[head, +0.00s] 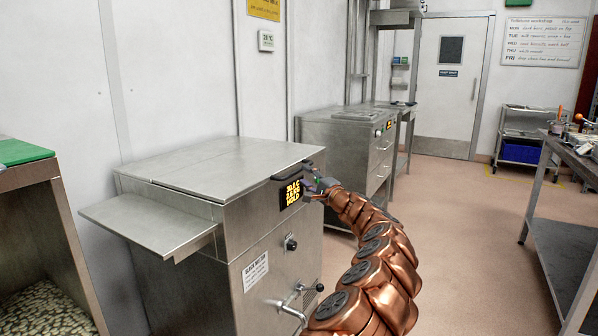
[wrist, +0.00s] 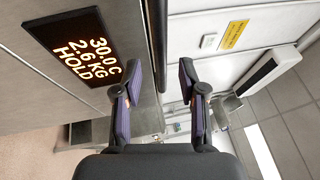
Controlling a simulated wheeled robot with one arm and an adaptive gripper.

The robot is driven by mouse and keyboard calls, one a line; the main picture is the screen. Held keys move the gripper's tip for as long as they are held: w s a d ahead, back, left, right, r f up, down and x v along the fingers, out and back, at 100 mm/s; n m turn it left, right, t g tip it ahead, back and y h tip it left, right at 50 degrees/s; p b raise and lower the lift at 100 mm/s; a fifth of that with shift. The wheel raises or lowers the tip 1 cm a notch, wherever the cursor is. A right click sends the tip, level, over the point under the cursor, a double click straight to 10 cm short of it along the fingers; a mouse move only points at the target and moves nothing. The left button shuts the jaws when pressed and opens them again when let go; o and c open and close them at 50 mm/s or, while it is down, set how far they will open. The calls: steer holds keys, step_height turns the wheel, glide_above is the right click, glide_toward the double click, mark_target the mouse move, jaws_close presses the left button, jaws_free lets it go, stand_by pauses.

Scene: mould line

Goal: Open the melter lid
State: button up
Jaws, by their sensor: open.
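The melter (head: 255,255) is a steel cabinet with a flat lid (head: 222,162), which lies shut on top. A dark handle bar (head: 290,171) runs along the lid's front edge, above a lit display (head: 291,192). My gripper (head: 314,182) is at the right end of that bar, close to the display. In the wrist view my gripper (wrist: 160,85) is open, with its two purple-padded fingers apart. The dark bar (wrist: 158,35) shows in the gap between them, without visible grip. The display (wrist: 85,58) reads 30.0 C, 2.6 KG, HOLD. Contact cannot be told.
A side shelf (head: 150,223) juts from the melter's left. A tap with a lever (head: 298,300) sticks out of its front. Another steel cabinet (head: 345,135) stands behind. A table (head: 575,170) is at the right. Floor (head: 465,240) between is clear.

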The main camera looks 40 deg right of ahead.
mark_target(300, 171)
steer(key=w, duration=0.3)
steer(key=shift+w+d+r, duration=0.25)
steer(key=shift+w+r, duration=0.05)
steer(key=shift+r, duration=0.05)
steer(key=shift+w, duration=0.55)
steer(key=shift+r, duration=0.1)
jaws_close()
